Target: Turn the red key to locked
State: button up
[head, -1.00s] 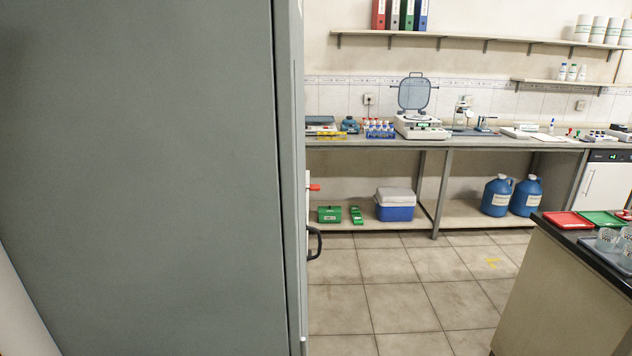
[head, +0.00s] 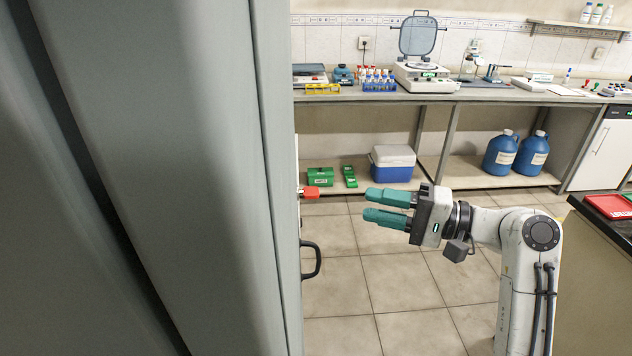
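The red key (head: 309,192) sticks out from the front edge of a tall grey cabinet (head: 265,130) at the left of the head view. I see it from the side, so I cannot tell which way it is turned. My gripper (head: 367,205) is to the right of the key and a little lower in the picture, pointing left at the cabinet. Its two teal fingers are apart with a gap between them, and nothing is in it. It does not touch the key.
A black handle (head: 312,260) juts from the cabinet below the key. A bench (head: 430,97) with lab equipment runs along the back wall. A dark counter with a red tray (head: 608,206) stands at the right. The tiled floor (head: 400,290) between is clear.

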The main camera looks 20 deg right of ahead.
jog(key=p+x, duration=0.1)
jog(key=x, duration=0.9)
jog(key=shift+w+a, duration=0.15)
jog(key=shift+a, duration=0.1)
jog(key=shift+c, duration=0.5)
grip_shut()
